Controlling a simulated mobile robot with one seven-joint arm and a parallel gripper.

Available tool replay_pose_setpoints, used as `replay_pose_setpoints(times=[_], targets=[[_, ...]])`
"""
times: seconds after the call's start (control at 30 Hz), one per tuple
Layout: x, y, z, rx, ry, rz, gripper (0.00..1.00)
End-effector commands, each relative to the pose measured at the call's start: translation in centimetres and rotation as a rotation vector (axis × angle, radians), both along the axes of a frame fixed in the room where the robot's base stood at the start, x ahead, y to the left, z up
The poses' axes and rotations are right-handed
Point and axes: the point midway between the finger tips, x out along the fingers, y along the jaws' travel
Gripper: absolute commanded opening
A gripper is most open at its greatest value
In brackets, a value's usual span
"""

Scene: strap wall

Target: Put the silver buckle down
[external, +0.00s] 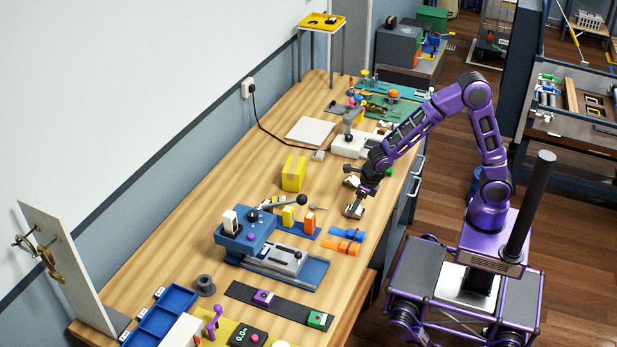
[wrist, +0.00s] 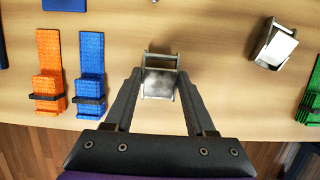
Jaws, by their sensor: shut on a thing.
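The silver buckle (wrist: 159,84) is a small metal frame between my two fingertips in the wrist view. My gripper (wrist: 158,92) is shut on it, one finger on each side. In the external view my gripper (external: 358,205) points down over the wooden bench near its front edge, with the buckle (external: 353,212) at its tips. I cannot tell whether the buckle touches the bench top.
Orange (wrist: 50,85) and blue (wrist: 91,75) straps lie left of the buckle. Another metal buckle (wrist: 276,46) lies at the right, with a green strap (wrist: 312,95) beyond it. A blue press (external: 250,237) stands farther along the bench (external: 210,165). Bare wood surrounds the buckle.

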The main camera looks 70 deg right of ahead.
Motion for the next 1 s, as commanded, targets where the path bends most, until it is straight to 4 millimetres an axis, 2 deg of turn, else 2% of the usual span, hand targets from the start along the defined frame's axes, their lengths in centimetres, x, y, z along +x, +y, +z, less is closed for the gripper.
replay_pose_setpoints(times=[0.03,0.3,0.5,0.67,0.77,0.87,1.0], targets=[[0.1,0.0,1.4,0.002,-0.005,-0.002,0.00],[0.1,0.0,6.8,0.002,-0.005,-0.002,0.00],[0.1,0.0,8.8,0.001,-0.003,-0.001,0.00],[0.8,0.1,9.2,0.002,-0.001,0.005,0.00],[2.8,0.0,9.6,0.003,0.000,0.013,0.00],[5.9,-0.2,10.3,0.004,0.000,0.026,0.00],[11.3,-1.3,11.3,0.006,0.000,0.042,0.00]])
